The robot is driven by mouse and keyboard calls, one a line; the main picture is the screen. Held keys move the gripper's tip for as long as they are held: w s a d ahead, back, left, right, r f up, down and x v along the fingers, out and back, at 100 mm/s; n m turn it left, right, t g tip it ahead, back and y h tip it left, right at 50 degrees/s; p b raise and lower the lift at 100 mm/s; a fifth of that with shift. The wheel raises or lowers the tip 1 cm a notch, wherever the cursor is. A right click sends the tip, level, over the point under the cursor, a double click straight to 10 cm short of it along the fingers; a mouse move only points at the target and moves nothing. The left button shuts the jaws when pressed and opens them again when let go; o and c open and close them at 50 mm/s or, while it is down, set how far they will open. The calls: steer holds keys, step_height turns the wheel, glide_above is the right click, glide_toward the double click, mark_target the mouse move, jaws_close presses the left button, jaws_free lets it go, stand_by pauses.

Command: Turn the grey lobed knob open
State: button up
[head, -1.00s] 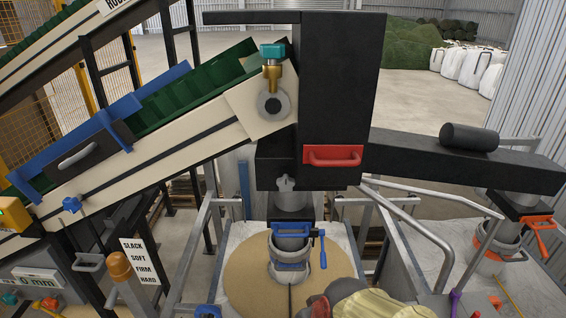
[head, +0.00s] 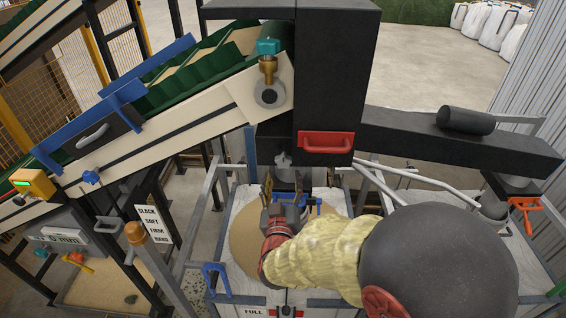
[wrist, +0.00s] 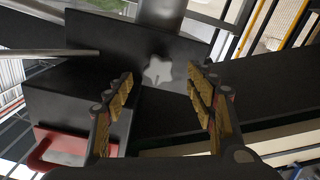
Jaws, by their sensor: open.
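The grey lobed knob (head: 283,160) sits low on the front of the black chute housing, on a grey pipe stub. In the wrist view the knob (wrist: 158,71) appears as a pale star shape, centred between my finger pads and apart from them. My gripper (head: 283,188) is open and empty, its two yellow-padded fingers pointing up toward the knob from just below it in the head view. Nothing is between the fingers. My forearm and wrist hide part of the spout below.
A red handle (head: 326,142) sticks out on the housing to the right of the knob. The conveyor (head: 190,105) slopes in from the left, with a brass valve with a teal top (head: 267,58). Grey rails (head: 393,168) stand on the right. A bulk bag of sand lies below.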

mark_target(284, 165)
steer(key=w, duration=0.4)
steer(key=w+p, duration=0.1)
steer(key=w, duration=0.3)
steer(key=shift+d+r, duration=0.15)
steer(key=shift+s, duration=0.1)
steer(key=c, duration=0.3)
steer(key=c, duration=0.9)
